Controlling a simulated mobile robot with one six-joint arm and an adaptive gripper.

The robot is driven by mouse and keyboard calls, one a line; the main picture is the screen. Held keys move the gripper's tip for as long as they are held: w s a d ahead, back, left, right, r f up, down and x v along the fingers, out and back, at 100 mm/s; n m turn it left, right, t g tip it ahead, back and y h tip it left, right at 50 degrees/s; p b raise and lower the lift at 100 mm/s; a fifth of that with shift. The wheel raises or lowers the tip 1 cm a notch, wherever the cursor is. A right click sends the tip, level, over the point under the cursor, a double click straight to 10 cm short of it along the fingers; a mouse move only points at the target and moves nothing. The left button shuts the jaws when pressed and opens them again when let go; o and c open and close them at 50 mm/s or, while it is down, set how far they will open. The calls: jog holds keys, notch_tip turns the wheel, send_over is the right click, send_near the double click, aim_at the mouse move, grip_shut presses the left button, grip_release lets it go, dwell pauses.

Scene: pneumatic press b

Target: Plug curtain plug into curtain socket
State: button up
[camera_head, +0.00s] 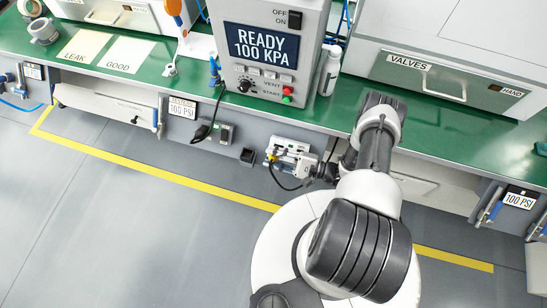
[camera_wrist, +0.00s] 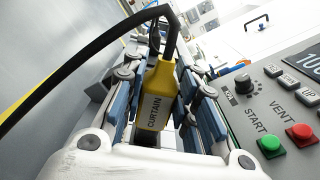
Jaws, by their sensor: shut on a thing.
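The yellow curtain plug (camera_wrist: 155,95), labelled CURTAIN, sits between the blue-padded fingers of my gripper (camera_wrist: 160,75) in the wrist view. My gripper is shut on it, and a thick black cable arches from its far end to the left. In the head view my gripper (camera_head: 279,153) is low in front of the bench's front edge, with a small bit of the yellow plug (camera_head: 271,158) showing and the cable hanging below. I cannot identify the curtain socket; no label for it is readable. A small dark box (camera_head: 248,156) on the bench front is left of my gripper.
The press panel (camera_head: 262,50) reads READY 100 KPA; its green START and red buttons (camera_wrist: 300,133) are close on the right in the wrist view. A grey outlet box (camera_head: 222,132) with a black cord is on the bench front. Floor at left is clear.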

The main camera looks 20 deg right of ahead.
jog(key=shift+w+d+f+b, duration=0.6)
jog(key=shift+w+f, duration=0.15)
jog(key=shift+f, duration=0.1)
jog(key=o, duration=1.1)
jog(key=v, duration=1.2)
